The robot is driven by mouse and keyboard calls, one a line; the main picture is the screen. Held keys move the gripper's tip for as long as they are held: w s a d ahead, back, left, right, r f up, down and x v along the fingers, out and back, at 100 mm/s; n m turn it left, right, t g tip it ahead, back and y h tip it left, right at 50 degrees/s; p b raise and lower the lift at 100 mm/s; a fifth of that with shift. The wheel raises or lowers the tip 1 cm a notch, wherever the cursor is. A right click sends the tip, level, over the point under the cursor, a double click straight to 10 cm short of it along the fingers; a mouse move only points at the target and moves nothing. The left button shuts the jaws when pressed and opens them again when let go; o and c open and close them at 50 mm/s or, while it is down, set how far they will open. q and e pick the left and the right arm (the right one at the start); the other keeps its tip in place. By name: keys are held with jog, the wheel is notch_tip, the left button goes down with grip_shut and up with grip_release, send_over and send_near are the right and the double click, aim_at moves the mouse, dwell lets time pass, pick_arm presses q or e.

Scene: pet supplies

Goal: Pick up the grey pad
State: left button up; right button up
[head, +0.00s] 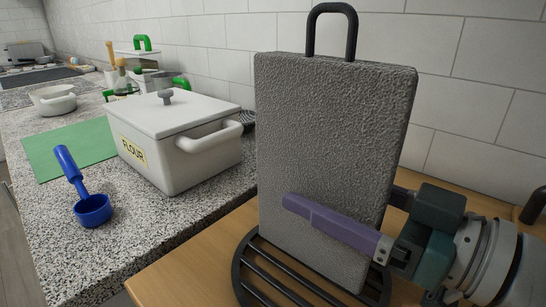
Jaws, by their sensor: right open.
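The grey pad (330,135) is a thick, rough-textured slab standing upright close in front of me, right of centre. A black loop handle (332,12) rises above its top edge. Its foot is at a round black slatted rack (262,285) on the wooden surface. My right gripper (335,224) comes in from the right, low on the pad. One purple finger lies across the pad's front face; the other finger is hidden, apparently behind the pad. The jaws are open; whether the visible finger touches the pad I cannot tell. My left gripper is out of view.
Left of the pad, a speckled counter (160,245) holds a white lidded flour box (180,140), a blue scoop (92,208), a green mat (60,155) and a white bowl (52,101). A tiled wall (480,90) stands close behind the pad.

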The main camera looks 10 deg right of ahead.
jog(key=shift+w+a, duration=0.45)
jog(key=shift+w, duration=0.05)
grip_shut()
dwell(0.4)
